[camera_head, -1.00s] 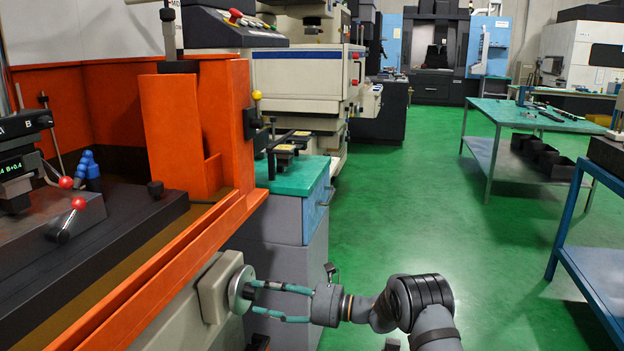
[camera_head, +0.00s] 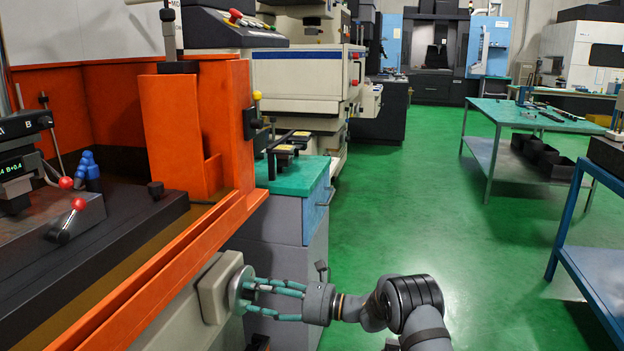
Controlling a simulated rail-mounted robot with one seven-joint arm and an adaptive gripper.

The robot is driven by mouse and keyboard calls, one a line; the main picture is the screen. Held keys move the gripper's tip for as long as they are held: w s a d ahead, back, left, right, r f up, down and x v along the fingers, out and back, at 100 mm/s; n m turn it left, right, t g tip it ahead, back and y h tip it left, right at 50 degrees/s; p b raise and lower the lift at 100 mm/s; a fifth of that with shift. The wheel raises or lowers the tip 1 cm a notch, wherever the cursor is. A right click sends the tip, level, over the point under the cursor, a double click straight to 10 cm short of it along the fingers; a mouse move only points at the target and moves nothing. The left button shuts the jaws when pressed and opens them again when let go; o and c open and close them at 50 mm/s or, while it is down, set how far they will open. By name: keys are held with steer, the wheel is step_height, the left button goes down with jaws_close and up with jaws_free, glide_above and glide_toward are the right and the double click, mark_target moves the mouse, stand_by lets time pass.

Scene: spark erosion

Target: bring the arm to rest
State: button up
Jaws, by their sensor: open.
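My gripper (camera_head: 262,297) is at the bottom middle of the head view, with its teal fingers pointing left. The fingers are apart and the gripper is open. The fingertips are close to a round metal disc (camera_head: 241,290) on the side of the orange machine's pale base. I cannot tell whether they touch it. My arm runs right from the gripper to the dark elbow at the bottom of the picture.
The orange machine (camera_head: 168,130) fills the left side. A grey cabinet with a teal top (camera_head: 298,180) stands just beyond my gripper. Green floor (camera_head: 420,200) is clear to the right.

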steer(key=shift+c, duration=1.2)
steer(key=c, duration=0.9)
steer(key=shift+c, duration=0.2)
steer(key=o, duration=1.2)
steer(key=shift+m, duration=0.4)
steer(key=shift+d, duration=0.1)
steer(key=v, duration=1)
steer(key=shift+b, duration=0.3)
steer(key=shift+d, duration=0.1)
